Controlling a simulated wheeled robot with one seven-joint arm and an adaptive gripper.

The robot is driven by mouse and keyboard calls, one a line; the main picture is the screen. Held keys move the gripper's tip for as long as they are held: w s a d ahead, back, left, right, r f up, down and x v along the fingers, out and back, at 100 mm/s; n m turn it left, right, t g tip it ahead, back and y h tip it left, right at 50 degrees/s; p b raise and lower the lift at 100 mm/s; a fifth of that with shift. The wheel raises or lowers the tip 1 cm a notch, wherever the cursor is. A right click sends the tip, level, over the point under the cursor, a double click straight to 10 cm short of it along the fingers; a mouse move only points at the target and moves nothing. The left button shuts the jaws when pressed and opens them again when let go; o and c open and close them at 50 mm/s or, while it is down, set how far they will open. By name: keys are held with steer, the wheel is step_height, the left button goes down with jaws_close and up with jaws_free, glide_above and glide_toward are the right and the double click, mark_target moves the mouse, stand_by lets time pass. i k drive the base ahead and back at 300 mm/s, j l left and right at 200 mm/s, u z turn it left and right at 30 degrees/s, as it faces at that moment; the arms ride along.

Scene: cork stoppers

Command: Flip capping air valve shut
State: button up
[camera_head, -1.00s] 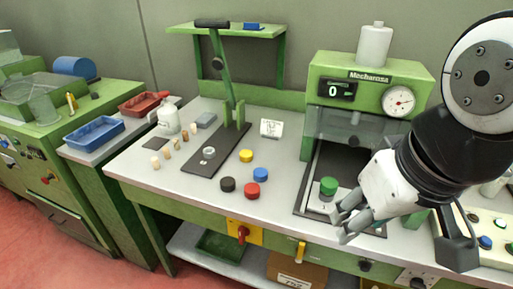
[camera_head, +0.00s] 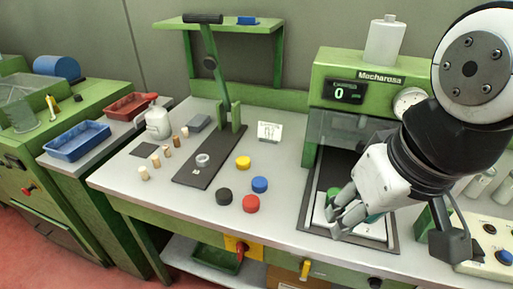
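A small yellow lever (camera_head: 305,268) hangs upright on the front of the bench, below the capping machine. A red knob on a yellow plate (camera_head: 238,248) sits further left on the same front. No label is legible, so I cannot tell for certain which is the capping air valve; the yellow lever looks most like a valve handle. My gripper (camera_head: 333,222) is over the machine's base plate, above and to the right of the lever and apart from it. Its fingers look apart, with nothing seen between them. A green cap (camera_head: 333,191) shows just behind them.
The green capping machine (camera_head: 332,62) stands behind my gripper. Black (camera_head: 223,196), red (camera_head: 251,204), blue (camera_head: 260,185) and yellow (camera_head: 243,162) caps lie on the bench to the left. A control panel (camera_head: 488,240) is at right. The space before the bench's front is open.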

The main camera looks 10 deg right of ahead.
mark_target(304, 274)
steer(key=i, duration=0.15)
steer(key=l+u, duration=0.15)
steer(key=u, duration=0.3)
steer(key=k+l+u, duration=0.15)
steer(key=u, duration=0.25)
steer(key=k+l+u, duration=0.2)
steer(key=k+l, duration=0.2)
steer(key=k+l+u, duration=0.15)
steer(key=k+l, duration=0.2)
steer(key=k, duration=0.2)
steer(key=k+l+u, duration=0.2)
steer(key=k, duration=0.3)
